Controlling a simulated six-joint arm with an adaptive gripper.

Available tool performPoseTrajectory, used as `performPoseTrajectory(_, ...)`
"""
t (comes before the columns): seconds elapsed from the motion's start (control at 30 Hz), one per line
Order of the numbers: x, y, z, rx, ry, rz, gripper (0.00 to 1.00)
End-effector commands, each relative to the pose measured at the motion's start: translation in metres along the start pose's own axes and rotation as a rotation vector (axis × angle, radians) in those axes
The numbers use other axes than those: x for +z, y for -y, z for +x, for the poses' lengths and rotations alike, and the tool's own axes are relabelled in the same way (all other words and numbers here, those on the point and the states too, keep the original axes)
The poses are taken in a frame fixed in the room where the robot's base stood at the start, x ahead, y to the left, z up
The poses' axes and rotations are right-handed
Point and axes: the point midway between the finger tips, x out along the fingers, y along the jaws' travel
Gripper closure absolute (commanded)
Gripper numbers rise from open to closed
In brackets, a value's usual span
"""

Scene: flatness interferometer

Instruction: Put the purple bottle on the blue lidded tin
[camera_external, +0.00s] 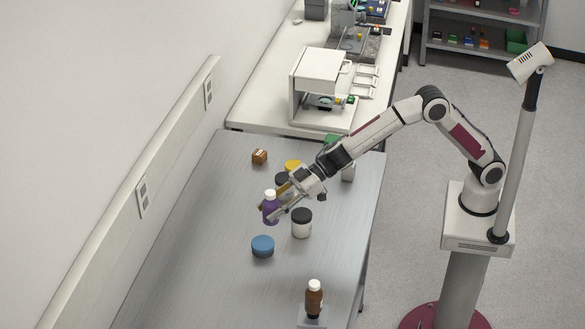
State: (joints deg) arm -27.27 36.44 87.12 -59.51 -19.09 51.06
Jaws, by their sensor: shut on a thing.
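The purple bottle (270,208) with a white cap is between the fingers of my gripper (273,212). My gripper is shut on it, reaching in from the right. The bottle looks upright; I cannot tell whether its base touches the table. The blue lidded tin (262,246) stands on the table just below the bottle in the picture, apart from it. Nothing rests on the tin's lid.
A white jar with a black lid (301,223) stands right of the bottle. A dark-lidded jar and a yellow-lidded one (292,166) are behind my gripper. A brown box (259,156) sits farther back. A brown bottle (314,299) stands at the front. The table left of the tin is clear.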

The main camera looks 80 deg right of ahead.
Motion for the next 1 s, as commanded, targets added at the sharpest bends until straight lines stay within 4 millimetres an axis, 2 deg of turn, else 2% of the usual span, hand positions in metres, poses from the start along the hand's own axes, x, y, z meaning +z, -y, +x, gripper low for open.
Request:
performPoseTrajectory(0.6,0.052,0.000,0.022,-0.001,0.000,0.001,0.91)
performPoseTrajectory(1.0,0.055,0.000,0.023,-0.001,-0.001,0.000,0.91)
